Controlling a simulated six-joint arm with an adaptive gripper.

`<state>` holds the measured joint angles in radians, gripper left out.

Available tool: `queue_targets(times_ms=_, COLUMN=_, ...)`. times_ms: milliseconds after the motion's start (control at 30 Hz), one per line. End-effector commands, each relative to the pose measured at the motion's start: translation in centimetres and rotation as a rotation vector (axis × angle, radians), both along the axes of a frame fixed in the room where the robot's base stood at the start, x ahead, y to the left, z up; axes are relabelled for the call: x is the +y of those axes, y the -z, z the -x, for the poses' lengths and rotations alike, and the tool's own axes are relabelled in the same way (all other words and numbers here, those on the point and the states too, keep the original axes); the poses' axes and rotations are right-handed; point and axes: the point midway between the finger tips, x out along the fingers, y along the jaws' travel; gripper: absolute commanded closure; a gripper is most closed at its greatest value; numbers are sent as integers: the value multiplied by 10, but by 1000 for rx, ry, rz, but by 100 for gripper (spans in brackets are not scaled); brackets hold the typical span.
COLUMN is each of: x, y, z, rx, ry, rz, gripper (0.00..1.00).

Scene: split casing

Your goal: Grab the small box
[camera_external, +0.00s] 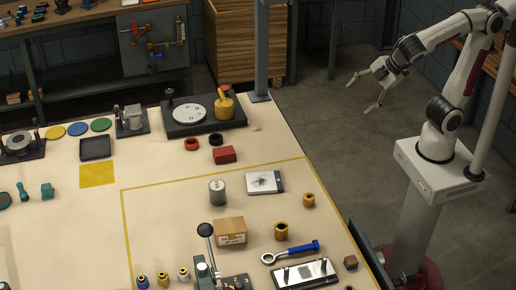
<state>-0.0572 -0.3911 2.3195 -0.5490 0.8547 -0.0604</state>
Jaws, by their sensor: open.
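A small brown cardboard box (230,231) sits on the table inside the yellow-outlined area, near its middle. A smaller red block or box (224,155) lies farther back, outside the outline. A tiny brown cube (350,262) is at the table's right edge. My gripper (361,97) is open and empty, raised to the right of the table over the floor, well apart from all of these. Its two fingers are spread and point down and left.
A grey cylinder (217,192) stands just behind the cardboard box. A black-handled lever press (205,262) stands close in front of it. A blue-handled ring tool (290,252), orange-yellow rings (281,231) and a white-topped plate (264,182) lie to the right. A grey post (262,50) rises at the back edge.

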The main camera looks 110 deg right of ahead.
Motion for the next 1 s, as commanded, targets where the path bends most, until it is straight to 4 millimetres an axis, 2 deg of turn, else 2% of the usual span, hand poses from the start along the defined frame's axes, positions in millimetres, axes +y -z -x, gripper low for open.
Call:
queue_targets(times_ms=300, x=-24, y=-7, z=-66, rx=70, ry=-171, rz=259, gripper=31)
queue_targets(times_ms=500, x=-31, y=-10, z=-112, rx=110, ry=-293, rz=418, gripper=31)
queue_targets(times_ms=767, x=-30, y=-7, z=-174, rx=161, ry=-459, rz=619, gripper=31)
queue_targets(times_ms=1000, x=-17, y=3, z=-232, rx=204, ry=-624, rz=797, gripper=31)
